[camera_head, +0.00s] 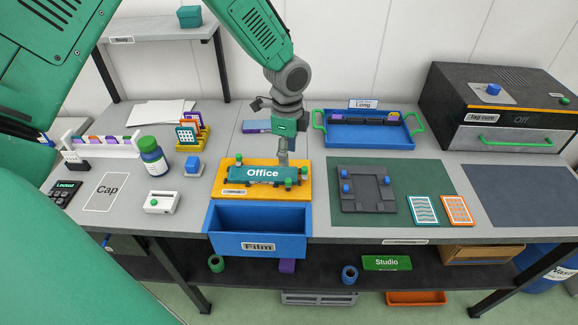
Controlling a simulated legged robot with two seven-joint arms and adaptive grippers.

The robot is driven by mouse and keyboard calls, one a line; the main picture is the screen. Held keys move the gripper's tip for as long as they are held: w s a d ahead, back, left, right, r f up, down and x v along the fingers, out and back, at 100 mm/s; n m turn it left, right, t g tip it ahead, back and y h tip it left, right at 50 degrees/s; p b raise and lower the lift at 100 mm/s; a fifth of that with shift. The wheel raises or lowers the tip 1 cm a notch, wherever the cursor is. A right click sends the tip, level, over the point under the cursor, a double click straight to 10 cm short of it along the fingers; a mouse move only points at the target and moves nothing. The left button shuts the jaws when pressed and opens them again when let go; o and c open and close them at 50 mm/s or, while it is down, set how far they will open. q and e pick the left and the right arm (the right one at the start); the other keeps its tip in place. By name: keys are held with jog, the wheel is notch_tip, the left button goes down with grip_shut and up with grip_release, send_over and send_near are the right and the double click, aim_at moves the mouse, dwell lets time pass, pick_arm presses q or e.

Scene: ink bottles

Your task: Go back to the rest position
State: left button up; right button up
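My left gripper (283,157) points down over the back edge of a yellow-orange board (305,194). Its fingers look narrow and close together, but they are small and I cannot tell whether they are open or shut, or whether they touch anything. In front of them a teal plate marked "Office" (262,174) lies on the board, with several small green knobs around it. My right gripper is not in view.
A blue "Film" drawer (257,247) stands out below the board. A blue tray with green handles (367,142) and a dark "tag cure" box (495,108) stand to the right. A green-capped bottle (153,158), a rack and cards are at left. A dark mat (528,195) is bare.

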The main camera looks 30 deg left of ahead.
pick_arm(q)
jog(key=shift+a+r, duration=0.2)
jog(key=shift+r, duration=0.8)
